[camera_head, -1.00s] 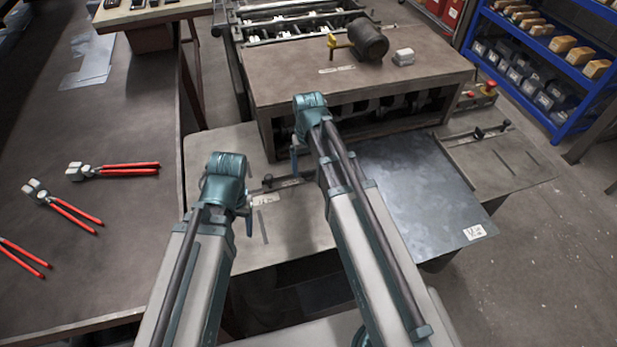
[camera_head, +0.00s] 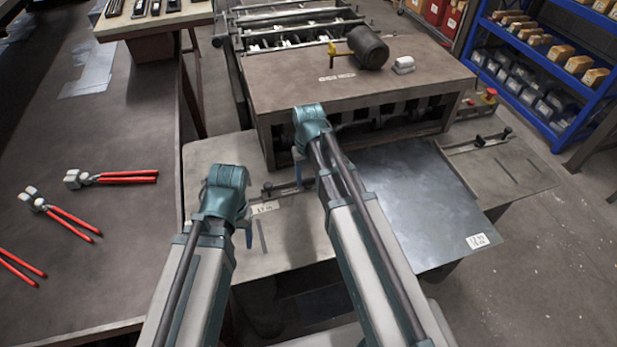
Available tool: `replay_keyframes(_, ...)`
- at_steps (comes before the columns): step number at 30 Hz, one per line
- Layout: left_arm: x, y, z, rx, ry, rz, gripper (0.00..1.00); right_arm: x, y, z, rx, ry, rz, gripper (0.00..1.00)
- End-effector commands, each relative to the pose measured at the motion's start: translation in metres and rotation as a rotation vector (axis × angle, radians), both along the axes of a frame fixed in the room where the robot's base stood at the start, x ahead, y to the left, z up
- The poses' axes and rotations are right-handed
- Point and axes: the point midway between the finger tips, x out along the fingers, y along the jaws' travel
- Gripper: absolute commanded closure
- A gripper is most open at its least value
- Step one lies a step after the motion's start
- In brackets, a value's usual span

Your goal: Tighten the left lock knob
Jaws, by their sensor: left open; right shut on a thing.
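The left guide bar (camera_head: 282,187) lies on the left wing of the machine's feed table, with a small dark knob-like end (camera_head: 267,188) at its left. My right gripper (camera_head: 300,176) points down at the right part of this bar and is shut. What it grips is hidden by the fingers and wrist; its place fits the left lock knob. My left gripper (camera_head: 248,236) is open and empty, low over the left wing, in front of the bar and apart from it. A matching right guide bar (camera_head: 482,143) with a dark knob (camera_head: 507,132) lies on the right wing.
A grey metal sheet (camera_head: 420,205) lies on the feed table right of my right arm. The machine housing (camera_head: 350,85) with a motor (camera_head: 368,47) stands behind. A workbench (camera_head: 110,240) with several red-handled pliers (camera_head: 125,178) is at left. A blue shelf (camera_head: 560,75) stands back right.

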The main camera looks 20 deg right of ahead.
Motion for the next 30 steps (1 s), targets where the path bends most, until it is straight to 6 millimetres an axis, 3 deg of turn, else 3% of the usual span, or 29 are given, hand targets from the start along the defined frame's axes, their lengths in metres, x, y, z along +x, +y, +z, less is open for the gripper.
replay_keyframes(7,0.0,0.0,-0.0001,0.0,0.0,0.0,0.36,0.0,0.0005,-0.0001,0.0,0.0,-0.12,1.0)
replay_keyframes(15,0.0,0.0,-0.0001,0.0,0.0,0.0,0.36,0.0,0.0005,-0.0001,0.0,0.0,-0.126,1.0)
replay_keyframes(16,0.0,0.0,-0.0001,0.0,0.0,0.0,0.36,0.0,0.0005,-0.0001,0.0,0.0,-0.126,0.42)
replay_keyframes(18,0.0,0.0,-0.0001,0.0,0.0,0.0,0.36,0.0,0.0005,-0.0001,0.0,0.0,-0.126,0.29)
replay_keyframes(21,0.0,0.0,-0.0001,0.0,0.0,0.0,0.36,0.0,0.0005,-0.0001,0.0,0.0,-0.126,0.15)
replay_keyframes(30,0.0,0.0,0.0007,0.0,0.0,0.0,0.36,0.0,0.0005,0.0007,0.0,0.0,-0.125,0.15)
